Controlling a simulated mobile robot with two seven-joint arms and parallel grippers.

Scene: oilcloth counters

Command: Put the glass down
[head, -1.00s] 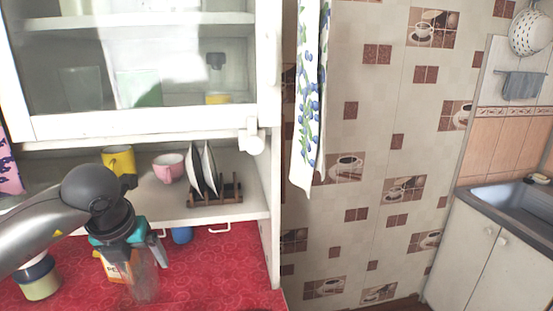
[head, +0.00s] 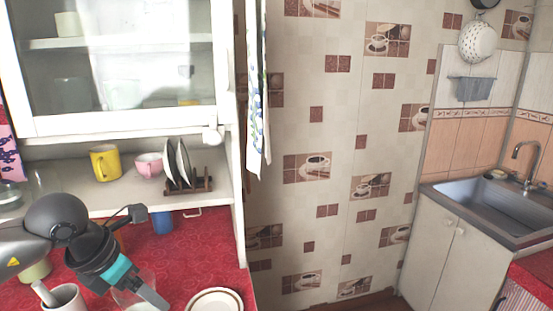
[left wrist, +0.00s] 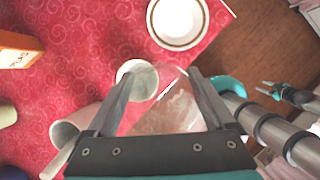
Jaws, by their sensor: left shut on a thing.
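The clear glass (head: 128,290) is held by my left gripper (head: 146,297) above the red counter, low in the head view. In the left wrist view the glass (left wrist: 172,108) lies between the two fingers of the left gripper (left wrist: 169,76), tilted in the picture. It is see-through, and I cannot tell whether its base touches the counter. A teal and grey arm part at the right of the left wrist view looks like my right gripper (left wrist: 268,91); its jaws are too small to read.
A banded white plate (head: 215,302) lies right of the glass. A pale cup (left wrist: 137,79) and a mug (head: 62,298) stand close by. An orange carton (left wrist: 18,50) stands farther left. Red cloth (head: 205,250) behind the plate is bare. A shelf (head: 130,195) overhangs the back.

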